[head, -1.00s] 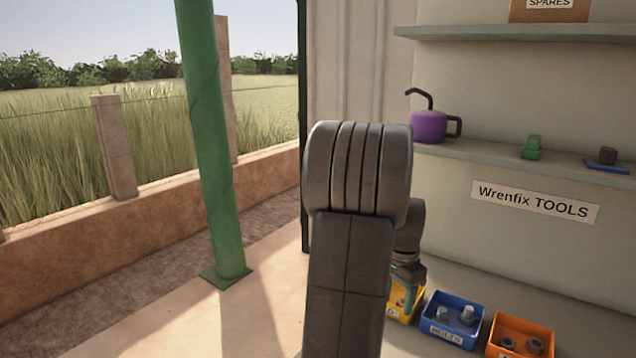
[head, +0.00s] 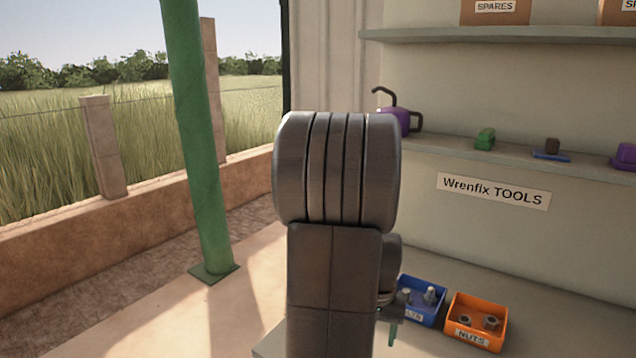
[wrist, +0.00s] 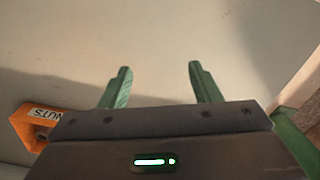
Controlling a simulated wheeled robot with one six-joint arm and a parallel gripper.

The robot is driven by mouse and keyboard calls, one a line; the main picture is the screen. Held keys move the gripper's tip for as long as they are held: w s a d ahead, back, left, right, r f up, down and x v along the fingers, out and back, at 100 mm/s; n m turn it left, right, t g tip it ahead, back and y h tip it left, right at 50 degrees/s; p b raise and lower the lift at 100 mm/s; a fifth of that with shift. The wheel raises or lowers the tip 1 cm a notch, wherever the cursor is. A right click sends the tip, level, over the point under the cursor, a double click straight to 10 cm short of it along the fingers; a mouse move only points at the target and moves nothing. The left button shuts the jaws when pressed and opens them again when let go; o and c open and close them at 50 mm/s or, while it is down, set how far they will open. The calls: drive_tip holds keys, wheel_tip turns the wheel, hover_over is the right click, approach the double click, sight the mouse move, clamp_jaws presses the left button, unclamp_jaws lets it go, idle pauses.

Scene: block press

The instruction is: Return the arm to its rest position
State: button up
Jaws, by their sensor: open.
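My arm rises in the middle of the head view and hides part of the bench behind it. In the wrist view my gripper (wrist: 160,72) is open, its two green fingers apart with nothing between them. A plain pale surface lies beyond the fingertips. In the head view only a small green part of the gripper shows, low beside the arm and near the blue bolts bin (head: 421,313); most of it is hidden.
An orange nuts bin (head: 476,337) stands right of the blue bin. A shelf (head: 440,146) above holds a purple oil can (head: 396,118), a green block (head: 485,138) and other small items. A green post (head: 197,150) stands at left, with open floor beside it.

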drive_tip(key=shift+w+a+f, duration=0.1)
drive_tip(key=shift+w+f, duration=0.05)
drive_tip(key=shift+f, duration=3)
drive_tip(key=shift+r, duration=0.1)
